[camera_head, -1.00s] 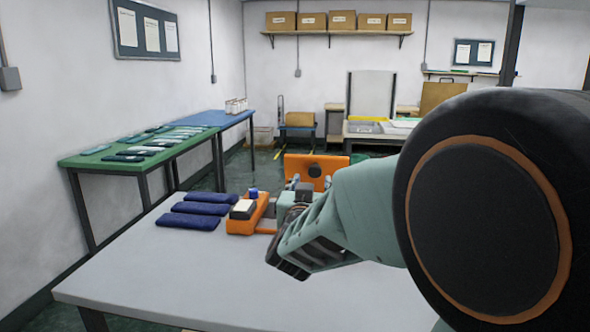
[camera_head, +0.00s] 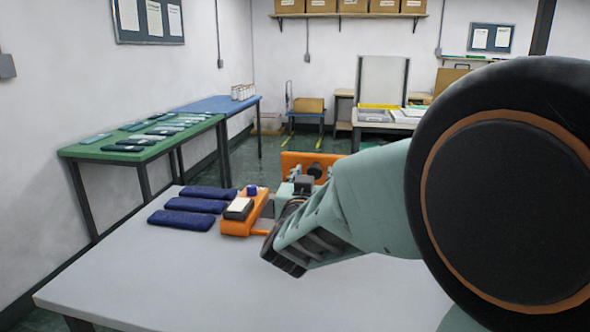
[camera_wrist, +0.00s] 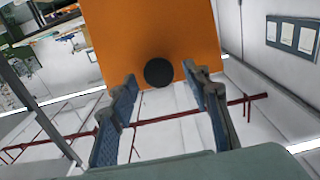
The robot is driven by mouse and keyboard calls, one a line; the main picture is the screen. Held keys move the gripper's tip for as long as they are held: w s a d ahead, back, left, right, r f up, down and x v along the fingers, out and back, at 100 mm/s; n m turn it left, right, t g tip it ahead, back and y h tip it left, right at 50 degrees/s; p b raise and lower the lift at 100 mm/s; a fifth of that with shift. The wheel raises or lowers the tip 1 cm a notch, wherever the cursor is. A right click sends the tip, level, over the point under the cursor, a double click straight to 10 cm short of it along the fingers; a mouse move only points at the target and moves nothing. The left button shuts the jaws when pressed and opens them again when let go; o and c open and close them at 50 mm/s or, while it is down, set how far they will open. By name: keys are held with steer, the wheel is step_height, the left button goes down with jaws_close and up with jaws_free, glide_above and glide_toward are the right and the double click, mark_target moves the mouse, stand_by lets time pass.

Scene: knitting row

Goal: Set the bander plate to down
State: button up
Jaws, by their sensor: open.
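In the head view an orange plate with a dark round knob (camera_head: 309,163) stands upright at the table's far edge, partly hidden behind my arm; I take it to be the bander plate. In the wrist view the orange plate (camera_wrist: 150,28) fills the upper middle, with its black knob (camera_wrist: 158,72) near the lower edge. My gripper (camera_wrist: 160,88) is open there, one finger on each side of the knob's line. I cannot tell whether the fingers touch anything. In the head view my gripper's tips are hidden behind my own wrist.
An orange block (camera_head: 243,215) with a pale-topped piece and a blue knob sits on the grey table (camera_head: 150,270). Several navy folded pieces (camera_head: 182,219) lie left of it. A green table (camera_head: 90,150) stands beyond. The table's front left is clear.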

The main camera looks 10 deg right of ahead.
steer(key=shift+w+d, duration=0.1)
steer(key=shift+w, duration=0.2)
jaws_close()
stand_by(0.4)
